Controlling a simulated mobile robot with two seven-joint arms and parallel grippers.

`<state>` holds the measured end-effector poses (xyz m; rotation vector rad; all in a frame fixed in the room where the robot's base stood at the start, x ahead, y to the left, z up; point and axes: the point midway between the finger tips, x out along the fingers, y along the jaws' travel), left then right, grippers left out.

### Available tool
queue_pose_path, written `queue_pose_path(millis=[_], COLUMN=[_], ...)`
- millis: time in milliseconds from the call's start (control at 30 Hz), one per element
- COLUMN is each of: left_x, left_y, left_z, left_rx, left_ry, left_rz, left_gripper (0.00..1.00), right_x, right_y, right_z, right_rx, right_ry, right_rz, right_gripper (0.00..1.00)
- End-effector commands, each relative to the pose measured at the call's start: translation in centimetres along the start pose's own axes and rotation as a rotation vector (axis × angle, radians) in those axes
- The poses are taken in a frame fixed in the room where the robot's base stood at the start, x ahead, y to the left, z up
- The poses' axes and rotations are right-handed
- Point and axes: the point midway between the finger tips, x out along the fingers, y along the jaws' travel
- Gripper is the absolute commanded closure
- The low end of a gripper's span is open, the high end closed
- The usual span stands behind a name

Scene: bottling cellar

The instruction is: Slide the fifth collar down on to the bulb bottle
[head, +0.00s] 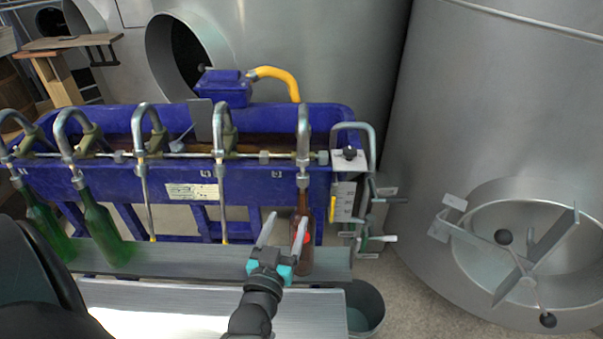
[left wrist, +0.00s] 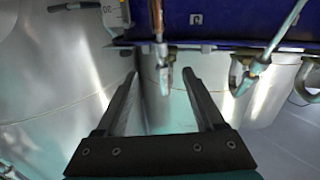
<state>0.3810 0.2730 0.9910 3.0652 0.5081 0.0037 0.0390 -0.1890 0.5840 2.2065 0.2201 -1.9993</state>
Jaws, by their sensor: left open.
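The brown bulb bottle (head: 305,258) stands on the grey shelf under the fifth spout from the left, with a red patch on its body. The fifth collar (head: 303,180) is a grey metal sleeve on that spout, at the top of the bottle's neck. Whether it sits on the neck is too small to tell. In the left wrist view, upside down, the brown neck (left wrist: 157,18) and the collar (left wrist: 162,52) show beyond the fingers. My left gripper (head: 284,228) is open and empty, in front of the bottle and lower than the collar. My right gripper is out of view.
Two green bottles (head: 103,228) stand under the left spouts of the blue filler (head: 110,180). The third and fourth spouts have thin bare tubes. A lever bracket (head: 350,160) is close on the right. A bucket (head: 367,310) stands below the shelf (head: 190,261).

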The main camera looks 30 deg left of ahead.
Motion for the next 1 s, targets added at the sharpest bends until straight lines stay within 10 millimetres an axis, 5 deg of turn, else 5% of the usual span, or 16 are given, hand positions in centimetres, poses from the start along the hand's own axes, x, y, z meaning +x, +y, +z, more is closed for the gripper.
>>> queue_pose_path(millis=[1000], left_x=[14.0], left_y=[-0.1], left_z=[-0.1], left_rx=[0.0], left_ry=[0.003], left_rz=[0.0], left_gripper=[0.3], right_x=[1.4], right_y=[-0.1], right_z=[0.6], right_rx=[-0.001], right_ry=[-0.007], right_rz=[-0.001], right_gripper=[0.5])
